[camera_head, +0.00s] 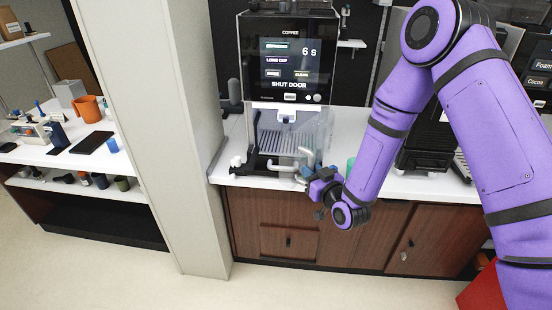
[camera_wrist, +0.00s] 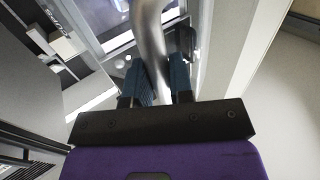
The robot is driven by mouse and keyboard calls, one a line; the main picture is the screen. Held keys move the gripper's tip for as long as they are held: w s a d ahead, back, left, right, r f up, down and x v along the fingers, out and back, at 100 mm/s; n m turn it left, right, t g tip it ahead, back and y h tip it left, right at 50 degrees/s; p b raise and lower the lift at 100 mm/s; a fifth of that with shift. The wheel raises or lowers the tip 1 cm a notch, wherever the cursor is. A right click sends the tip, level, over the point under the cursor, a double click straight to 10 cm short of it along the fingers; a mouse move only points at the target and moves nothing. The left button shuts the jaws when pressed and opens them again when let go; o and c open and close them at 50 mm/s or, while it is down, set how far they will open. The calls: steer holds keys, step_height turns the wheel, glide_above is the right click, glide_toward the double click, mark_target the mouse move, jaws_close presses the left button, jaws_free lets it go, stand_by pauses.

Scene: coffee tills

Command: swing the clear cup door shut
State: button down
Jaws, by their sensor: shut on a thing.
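The coffee machine (camera_head: 286,62) stands on the white counter, and its screen reads "SHUT DOOR" and "6 s". Its clear cup door (camera_head: 318,132) stands swung open at the right of the cup bay (camera_head: 276,136). My gripper (camera_head: 304,173) is at the low front of the door, shut on its silver handle (camera_head: 303,153). In the wrist view, the curved handle (camera_wrist: 149,35) runs between the two blue-grey fingers of my gripper (camera_wrist: 162,78).
A pale pillar (camera_head: 140,120) stands left of the machine. A green cup (camera_head: 350,164) shows partly behind my arm on the counter (camera_head: 225,160). A black machine (camera_head: 428,145) stands to the right. Wooden cabinets (camera_head: 345,235) fill the space below.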

mark_target(286, 166)
steer(key=shift+w+a, duration=0.3)
steer(key=shift+a, duration=0.7)
steer(key=shift+w+a, duration=0.3)
steer(key=shift+a, duration=0.65)
steer(key=shift+w+a, duration=0.3)
steer(key=shift+a, duration=0.7)
steer(key=shift+a, duration=0.1)
steer(key=shift+w+a, duration=0.3)
steer(key=shift+a, duration=0.2)
steer(key=shift+w+a, duration=0.25)
steer(key=shift+a, duration=0.2)
steer(key=shift+w+a, duration=0.5)
steer(key=shift+a, duration=0.3)
steer(key=shift+w+a, duration=0.45)
steer(key=shift+a, duration=0.35)
steer(key=a+x, duration=0.1)
steer(key=x, duration=0.5)
steer(key=shift+s, duration=0.4)
steer(key=shift+a, duration=0.1)
